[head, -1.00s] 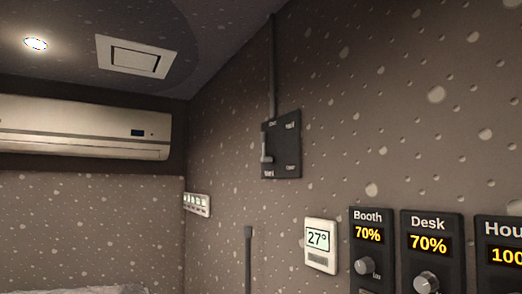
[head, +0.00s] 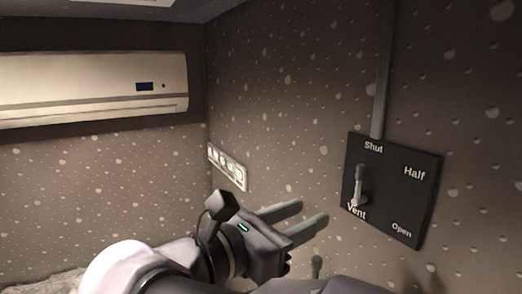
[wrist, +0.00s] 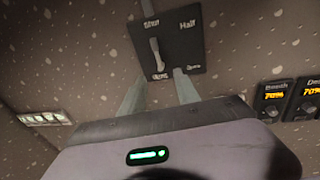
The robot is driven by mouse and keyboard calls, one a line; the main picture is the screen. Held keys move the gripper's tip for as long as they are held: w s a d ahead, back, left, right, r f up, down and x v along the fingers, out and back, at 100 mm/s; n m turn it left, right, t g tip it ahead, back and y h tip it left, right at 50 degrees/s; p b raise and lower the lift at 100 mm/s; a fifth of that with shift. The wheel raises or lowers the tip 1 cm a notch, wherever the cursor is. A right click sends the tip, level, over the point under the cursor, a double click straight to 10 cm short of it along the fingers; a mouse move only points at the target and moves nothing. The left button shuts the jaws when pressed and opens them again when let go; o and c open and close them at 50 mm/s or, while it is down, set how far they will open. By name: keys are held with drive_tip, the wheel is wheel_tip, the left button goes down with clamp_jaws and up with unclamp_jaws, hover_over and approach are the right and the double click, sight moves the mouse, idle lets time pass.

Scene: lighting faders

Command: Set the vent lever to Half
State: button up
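The vent lever (head: 359,183) is a small grey handle on a dark square plate (head: 412,195) on the right wall. The plate reads Shut at top left, Half at top right, Open at lower right and Vent at lower left. The lever stands near upright on the left side, between Shut and Vent. In the wrist view the lever (wrist: 156,52) and plate (wrist: 190,52) lie just beyond the fingertips. My gripper (head: 313,211) is open and empty, its two fingers apart, left of and below the lever, not touching it. It also shows in the wrist view (wrist: 160,77).
A grey conduit (head: 383,80) runs up from the plate. A white switch strip (head: 227,166) is on the wall to the left. An air conditioner (head: 90,88) hangs on the far wall. Dimmer panels (wrist: 274,96) sit right of the gripper in the wrist view.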

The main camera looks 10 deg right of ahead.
wheel_tip(320, 180, up, 2)
drive_tip(key=w+a, duration=0.1)
approach(358, 172)
drive_tip(key=shift+n, duration=0.3)
drive_tip(key=p+x, duration=0.1)
drive_tip(key=x, duration=0.7)
drive_tip(key=shift+s+d, duration=0.1)
drive_tip(key=shift+s, duration=0.05)
drive_tip(key=shift+d, duration=0.15)
drive_tip(key=shift+w+f, duration=0.1)
drive_tip(key=shift+w, duration=0.25)
drive_tip(key=shift+s, duration=0.1)
clamp_jaws()
